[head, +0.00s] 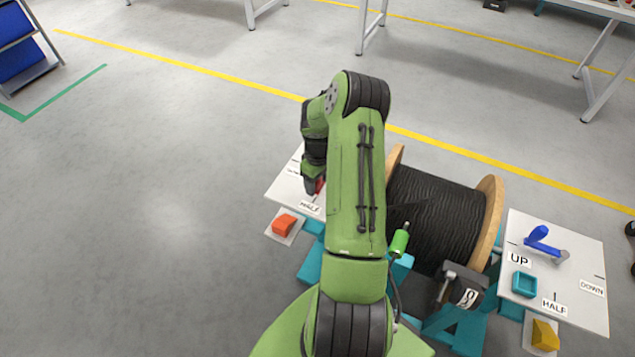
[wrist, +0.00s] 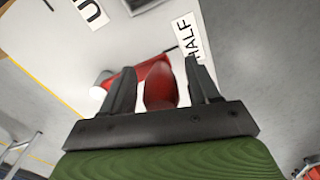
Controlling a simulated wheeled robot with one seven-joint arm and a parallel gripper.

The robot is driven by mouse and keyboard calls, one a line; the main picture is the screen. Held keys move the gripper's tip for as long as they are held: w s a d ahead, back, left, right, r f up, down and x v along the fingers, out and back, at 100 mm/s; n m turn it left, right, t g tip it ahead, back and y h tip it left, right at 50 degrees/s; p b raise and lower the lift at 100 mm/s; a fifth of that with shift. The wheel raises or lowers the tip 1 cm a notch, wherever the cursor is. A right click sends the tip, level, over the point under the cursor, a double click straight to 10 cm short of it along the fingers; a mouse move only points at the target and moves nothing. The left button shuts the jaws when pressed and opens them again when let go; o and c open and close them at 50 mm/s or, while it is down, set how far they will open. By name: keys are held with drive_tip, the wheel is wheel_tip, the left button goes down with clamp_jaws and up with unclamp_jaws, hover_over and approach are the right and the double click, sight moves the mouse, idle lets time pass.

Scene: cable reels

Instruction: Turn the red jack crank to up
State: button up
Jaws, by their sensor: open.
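The red jack crank (wrist: 160,88) shows in the wrist view, with its red grip between the two fingers of my gripper (wrist: 160,64). The fingers are open, with a gap on the right side of the grip; I cannot tell whether the left finger touches it. A red arm of the crank runs left behind the left finger towards a pale round part. The HALF label (wrist: 183,36) is just beyond the right finger, and a cut-off label starting with U (wrist: 90,11) is at upper left. In the head view only a bit of the red crank (head: 319,186) shows beside my arm.
A black cable reel (head: 432,215) with wooden flanges stands right of my arm. Beyond it a white panel carries a blue crank (head: 541,240) with UP, HALF and DOWN labels. An orange block (head: 284,224) sits by the left panel (head: 284,187).

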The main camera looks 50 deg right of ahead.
clamp_jaws()
drive_tip(key=shift+s+d+n, duration=0.35)
drive_tip(key=shift+s+n, duration=0.25)
drive_tip(key=shift+n, duration=0.15)
drive_tip(key=shift+s+d+n, duration=0.35)
drive_tip(key=shift+s+n, duration=0.25)
drive_tip(key=shift+n, duration=0.1)
drive_tip(key=shift+s+d+n, duration=0.35)
drive_tip(key=shift+s+n, duration=0.25)
drive_tip(key=shift+n, duration=0.15)
unclamp_jaws()
wheel_tip(320, 180, up, 16)
drive_tip(key=p, duration=0.4)
drive_tip(key=shift+f, duration=0.1)
drive_tip(key=shift+c, duration=0.3)
